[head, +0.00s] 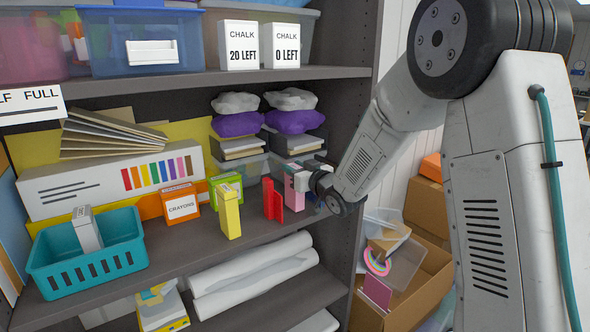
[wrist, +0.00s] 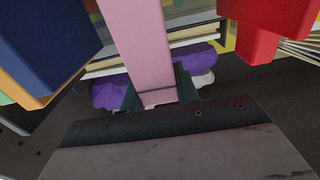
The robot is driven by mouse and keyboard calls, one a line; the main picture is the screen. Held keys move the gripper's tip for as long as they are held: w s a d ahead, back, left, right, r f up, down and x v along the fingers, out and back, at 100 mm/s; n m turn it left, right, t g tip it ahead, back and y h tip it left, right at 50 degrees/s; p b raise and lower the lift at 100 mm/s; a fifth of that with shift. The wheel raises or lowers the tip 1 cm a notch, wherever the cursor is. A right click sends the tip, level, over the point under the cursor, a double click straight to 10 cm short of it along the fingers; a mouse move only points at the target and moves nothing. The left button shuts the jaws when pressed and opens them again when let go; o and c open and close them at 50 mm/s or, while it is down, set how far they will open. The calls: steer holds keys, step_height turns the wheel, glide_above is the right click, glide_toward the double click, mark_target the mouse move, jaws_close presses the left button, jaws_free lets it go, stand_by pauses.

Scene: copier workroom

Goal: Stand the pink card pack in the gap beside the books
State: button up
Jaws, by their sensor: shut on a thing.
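The pink card pack (wrist: 138,45) is between my gripper's fingers (wrist: 152,97) in the wrist view, and they are shut on it. In the head view, my gripper (head: 302,181) reaches in over the right part of the middle shelf, and a sliver of the pink pack (head: 289,191) shows beside it. A red upright piece (head: 273,200) stands just left of the pack; it also shows in the wrist view (wrist: 262,35). A dark blue book-like block (wrist: 50,40) is on the pack's other side in the wrist view. My arm hides the shelf's right end.
A yellow box (head: 228,212), a crayons box (head: 181,205) and a teal basket (head: 85,254) stand to the left on the middle shelf (head: 185,240). Purple bags (head: 236,124) on stacked pads are behind. The shelf's side panel (head: 350,130) is close to my arm.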

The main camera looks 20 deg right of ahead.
steer(key=shift+f, duration=0.15)
steer(key=o, duration=1.1)
